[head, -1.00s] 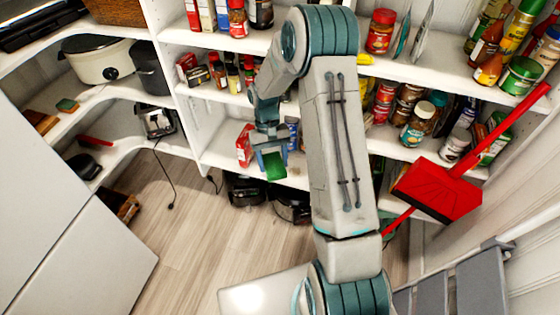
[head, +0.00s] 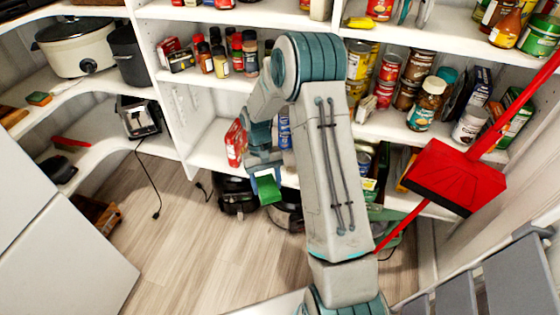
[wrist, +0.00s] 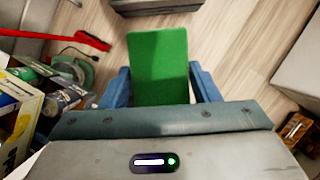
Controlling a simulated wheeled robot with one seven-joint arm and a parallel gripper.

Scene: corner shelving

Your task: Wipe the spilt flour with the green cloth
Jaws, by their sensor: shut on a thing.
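The green cloth (head: 269,189) hangs at the end of my gripper (head: 264,174), in front of the lower middle shelf and above the floor. In the wrist view the cloth (wrist: 158,65) is a flat green rectangle reaching out between my two blue fingers, and my gripper (wrist: 160,85) is shut on it. The cloth looks clear of the shelves and the floor. I cannot make out any spilt flour in either view.
A red dustpan (head: 455,178) with a long handle stands at the right. Jars and tins crowd the middle shelves (head: 200,80). Dark appliances (head: 237,195) sit on the floor below my gripper. The wooden floor (head: 180,240) at left is mostly open, with a black cord (head: 157,185).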

